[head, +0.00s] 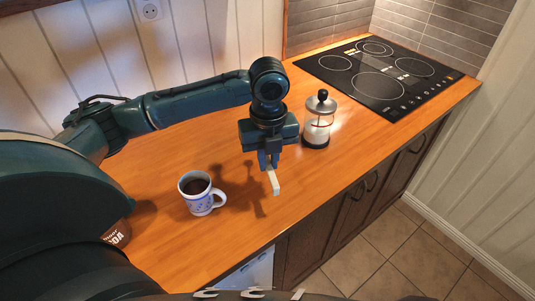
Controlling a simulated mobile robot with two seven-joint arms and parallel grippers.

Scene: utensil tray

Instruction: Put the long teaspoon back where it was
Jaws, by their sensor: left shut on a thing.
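My left gripper (268,162) points down over the middle of the wooden counter and is shut on a narrow, pale, long thing, which I take for the long teaspoon (275,184). It hangs below the fingers, slightly tilted; its upper part is hidden by the gripper and I cannot make out a bowl. I cannot tell whether its lower end touches the counter. The mug (196,207), white with blue pattern and dark drink inside, stands to the left, apart from the gripper. No utensil tray shows. My right gripper is not in view.
A brown container (117,235) is partly hidden at the lower left. A black cooktop (379,77) lies at the back right. The counter (240,232) is clear in front.

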